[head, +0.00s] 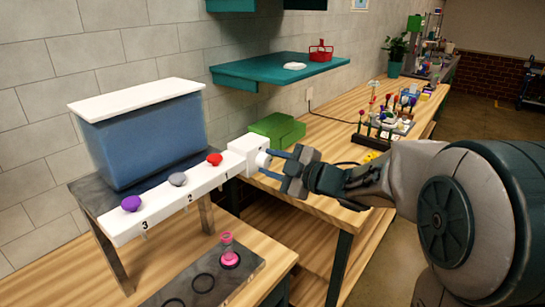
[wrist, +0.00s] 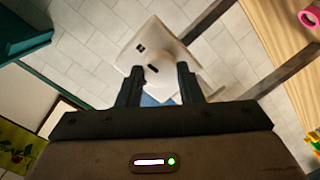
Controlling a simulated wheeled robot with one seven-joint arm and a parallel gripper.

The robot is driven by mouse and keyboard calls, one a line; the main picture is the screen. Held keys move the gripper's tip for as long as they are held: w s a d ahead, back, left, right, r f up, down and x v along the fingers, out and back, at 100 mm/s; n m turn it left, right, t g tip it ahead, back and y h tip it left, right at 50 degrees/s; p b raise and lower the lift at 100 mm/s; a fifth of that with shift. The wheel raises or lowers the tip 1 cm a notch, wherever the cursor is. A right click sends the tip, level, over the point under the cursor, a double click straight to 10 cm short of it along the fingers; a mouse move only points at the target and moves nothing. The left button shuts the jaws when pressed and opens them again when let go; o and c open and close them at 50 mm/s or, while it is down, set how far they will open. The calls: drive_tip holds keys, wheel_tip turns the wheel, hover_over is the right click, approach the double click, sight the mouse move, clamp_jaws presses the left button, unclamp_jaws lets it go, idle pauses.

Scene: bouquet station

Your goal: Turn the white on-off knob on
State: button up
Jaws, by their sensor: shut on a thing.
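The white on-off knob (head: 262,159) sticks out from the end of a white box (head: 240,147) at the right end of a white panel. In the wrist view the knob (wrist: 160,84) is round and pale, with a dark mark on its face, in front of the white housing (wrist: 143,42). My gripper (head: 270,164) reaches in from the right. Its two fingers (wrist: 159,76) stand on either side of the knob and are shut on it. Part of the knob is hidden by the fingers.
The white panel (head: 160,207) carries a purple knob (head: 131,203), a grey knob (head: 177,179) and a red knob (head: 214,159). A blue tank (head: 145,140) stands behind it. A pink hourglass-like item (head: 228,252) stands below. A green box (head: 277,130) lies behind my gripper.

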drive_tip(key=shift+m+p, duration=0.3)
drive_tip(key=shift+m, duration=0.3)
drive_tip(key=shift+f, duration=0.1)
drive_tip(key=o, duration=1)
drive_tip(key=b+v, duration=0.2)
drive_tip(key=v, duration=1.2)
drive_tip(key=shift+w, duration=0.15)
